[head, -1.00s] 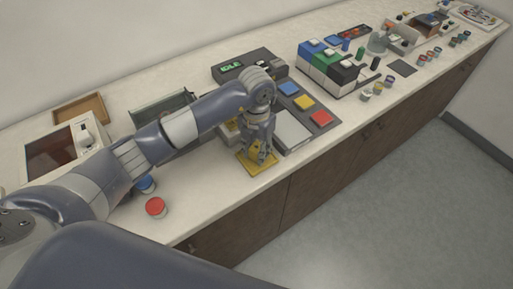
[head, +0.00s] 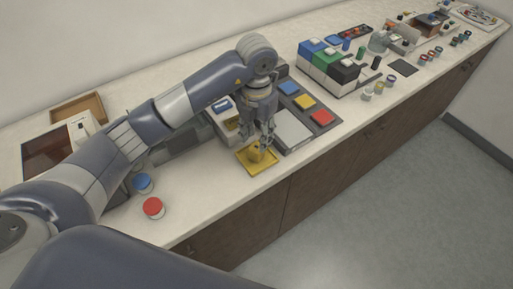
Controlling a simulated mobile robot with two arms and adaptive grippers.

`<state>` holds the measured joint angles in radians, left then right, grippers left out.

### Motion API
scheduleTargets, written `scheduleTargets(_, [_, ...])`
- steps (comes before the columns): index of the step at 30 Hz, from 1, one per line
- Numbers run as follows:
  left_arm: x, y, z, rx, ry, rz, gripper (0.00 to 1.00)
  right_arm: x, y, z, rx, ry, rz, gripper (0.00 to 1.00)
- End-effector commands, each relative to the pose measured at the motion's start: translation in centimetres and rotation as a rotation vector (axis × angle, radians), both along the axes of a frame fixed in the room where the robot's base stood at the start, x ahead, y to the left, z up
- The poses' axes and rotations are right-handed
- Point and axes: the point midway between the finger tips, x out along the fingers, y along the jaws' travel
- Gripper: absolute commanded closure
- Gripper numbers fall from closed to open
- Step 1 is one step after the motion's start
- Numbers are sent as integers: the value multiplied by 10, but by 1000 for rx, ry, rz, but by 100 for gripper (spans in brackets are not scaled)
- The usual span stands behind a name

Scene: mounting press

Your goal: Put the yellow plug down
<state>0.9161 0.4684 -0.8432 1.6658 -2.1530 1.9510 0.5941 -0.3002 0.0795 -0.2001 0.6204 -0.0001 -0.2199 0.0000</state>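The yellow plug (head: 256,155) stands on a square yellow pad (head: 268,166) near the front edge of the counter. My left gripper (head: 261,142) points down just above the plug. Its fingers look spread apart, with the fingertips around or just over the plug's top. They partly hide the plug, and I cannot tell whether any finger touches it. My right gripper is not in view.
A red-topped jar (head: 153,208) and a blue-topped jar (head: 143,183) stand to the left. Blue, green and black blocks (head: 344,72) are farther right. The counter front is clear.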

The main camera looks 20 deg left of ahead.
Motion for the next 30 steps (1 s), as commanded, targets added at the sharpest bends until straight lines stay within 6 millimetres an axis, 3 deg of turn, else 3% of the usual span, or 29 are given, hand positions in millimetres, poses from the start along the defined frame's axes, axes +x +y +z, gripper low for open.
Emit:
scheduleTargets(4, [1,0,30,1,-4,0,62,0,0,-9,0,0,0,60])
scheduleTargets(9, [0,0,49,2,-1,0,62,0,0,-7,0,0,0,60])
scheduleTargets(30, [0,0,55,1,2,1,62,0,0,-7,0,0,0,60])
